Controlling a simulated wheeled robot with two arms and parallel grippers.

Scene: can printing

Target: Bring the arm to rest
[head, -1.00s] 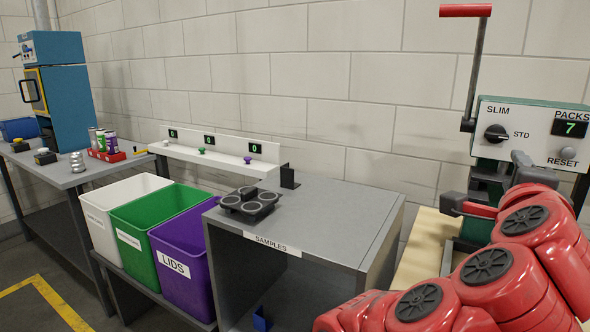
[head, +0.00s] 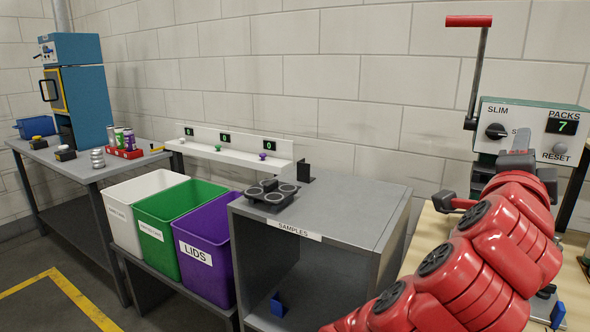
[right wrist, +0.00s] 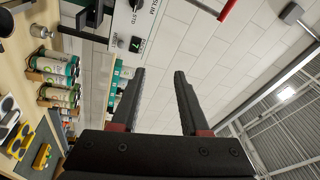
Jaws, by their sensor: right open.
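My right arm (head: 470,265), red with dark round joint caps, comes in from the lower right of the head view. My right gripper (head: 516,162) is raised in front of the grey-green machine (head: 530,128) with the SLIM/STD knob. Much of the gripper is hidden behind the wrist. In the right wrist view, the two black fingers of the gripper (right wrist: 160,100) stand apart with nothing between them. Part of the machine (right wrist: 130,25) shows beyond them. My left gripper is in neither view.
The machine's red-handled lever (head: 469,22) rises beside my arm. A grey SAMPLES stand (head: 350,210) holds a dark cup tray (head: 271,193). White (head: 125,210), green (head: 165,235) and purple (head: 215,270) bins stand left. Several labelled cans (right wrist: 55,75) line the wooden bench.

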